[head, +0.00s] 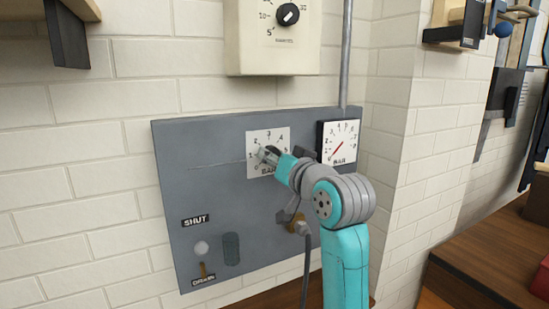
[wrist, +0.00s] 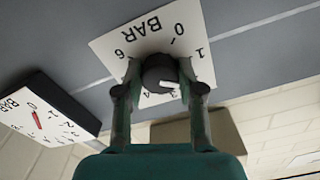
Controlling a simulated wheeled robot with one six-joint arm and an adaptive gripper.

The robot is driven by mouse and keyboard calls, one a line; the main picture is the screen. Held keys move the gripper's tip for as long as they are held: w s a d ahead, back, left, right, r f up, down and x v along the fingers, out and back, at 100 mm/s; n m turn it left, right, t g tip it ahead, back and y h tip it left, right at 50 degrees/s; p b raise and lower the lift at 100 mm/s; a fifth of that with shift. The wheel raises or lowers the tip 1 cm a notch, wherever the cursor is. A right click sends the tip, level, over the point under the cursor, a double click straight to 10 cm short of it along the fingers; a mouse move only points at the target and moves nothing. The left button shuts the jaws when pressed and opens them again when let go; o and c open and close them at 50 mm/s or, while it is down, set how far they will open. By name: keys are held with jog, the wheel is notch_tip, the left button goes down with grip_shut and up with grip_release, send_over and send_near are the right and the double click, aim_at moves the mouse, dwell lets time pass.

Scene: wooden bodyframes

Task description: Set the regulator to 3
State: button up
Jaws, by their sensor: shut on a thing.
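The regulator is a dark round knob (wrist: 159,76) on a white BAR dial plate (wrist: 112,44), upside down in the wrist view. In the head view the plate (head: 252,136) is upright on a grey panel. My gripper (wrist: 160,88) is shut on the knob, one finger on each side; it also shows in the head view (head: 268,157), covering the knob. A white mark on the knob faces the lower right in the wrist view, on the side of the low-middle numbers; its exact reading is unclear. A gauge (head: 330,133) to the right has its red needle slanting to the lower left.
A beige box (head: 272,50) with a black knob hangs above. A grey pipe (head: 346,60) rises above the gauge.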

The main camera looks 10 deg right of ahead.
jog(key=m, duration=1)
jog(key=shift+a, duration=0.1)
jog(key=shift+m, duration=0.4)
jog(key=o, duration=1.1)
jog(key=shift+o, duration=0.2)
jog(key=v, duration=1.2)
